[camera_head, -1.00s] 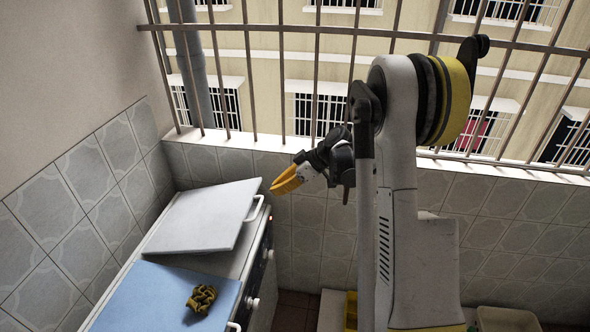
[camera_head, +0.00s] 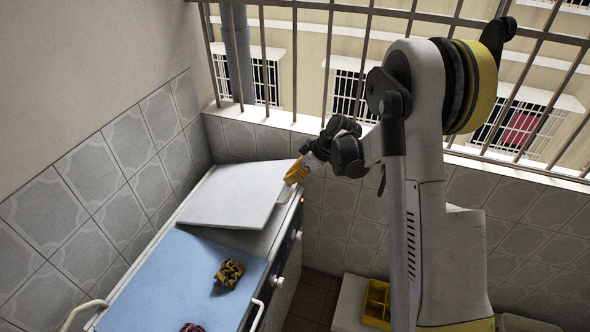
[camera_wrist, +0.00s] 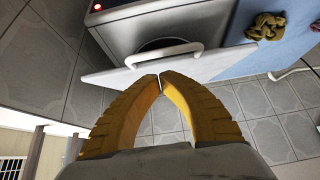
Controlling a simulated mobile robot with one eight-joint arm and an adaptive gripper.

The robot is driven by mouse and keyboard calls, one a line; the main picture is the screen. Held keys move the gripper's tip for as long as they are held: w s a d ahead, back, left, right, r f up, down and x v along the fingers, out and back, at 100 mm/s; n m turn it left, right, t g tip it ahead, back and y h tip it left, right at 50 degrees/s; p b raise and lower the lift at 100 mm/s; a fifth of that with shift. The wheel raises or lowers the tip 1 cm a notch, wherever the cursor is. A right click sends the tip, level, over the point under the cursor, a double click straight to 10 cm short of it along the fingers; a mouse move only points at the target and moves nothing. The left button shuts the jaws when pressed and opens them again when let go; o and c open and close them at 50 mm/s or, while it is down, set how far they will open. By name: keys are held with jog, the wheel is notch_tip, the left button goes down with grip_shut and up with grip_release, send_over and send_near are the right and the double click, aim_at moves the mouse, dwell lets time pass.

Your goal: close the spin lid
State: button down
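The spin lid is a pale grey panel (camera_head: 232,194) with a white handle on its right edge, on the far part of the appliance top. It looks slightly tilted and skewed to the top. In the wrist view the lid (camera_wrist: 112,76) and its handle (camera_wrist: 168,53) lie just beyond my fingers. My gripper (camera_head: 289,182) has yellow fingers and is beside the lid's right edge by the handle. In the wrist view its fingertips (camera_wrist: 160,78) meet, with at most a thin gap and nothing between them. I cannot tell whether they touch the handle.
A blue lid (camera_head: 185,275) covers the near part of the appliance, with a yellow-brown cloth (camera_head: 229,273) and a dark red item (camera_head: 192,327) on it. Tiled walls and a barred window lie behind. A yellow crate (camera_head: 377,304) stands low at the right. A red light (camera_wrist: 97,7) shows on the appliance.

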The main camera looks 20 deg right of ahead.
jog(key=shift+s+d+f, duration=0.15)
jog(key=shift+d+f, duration=0.05)
jog(key=shift+f, duration=0.7)
jog(key=s+d+f+b, duration=0.2)
jog(key=d+f+b, duration=0.1)
jog(key=f+b, duration=0.8)
notch_tip(320, 180, down, 5)
jog(key=shift+r, duration=0.2)
jog(key=shift+s, duration=0.1)
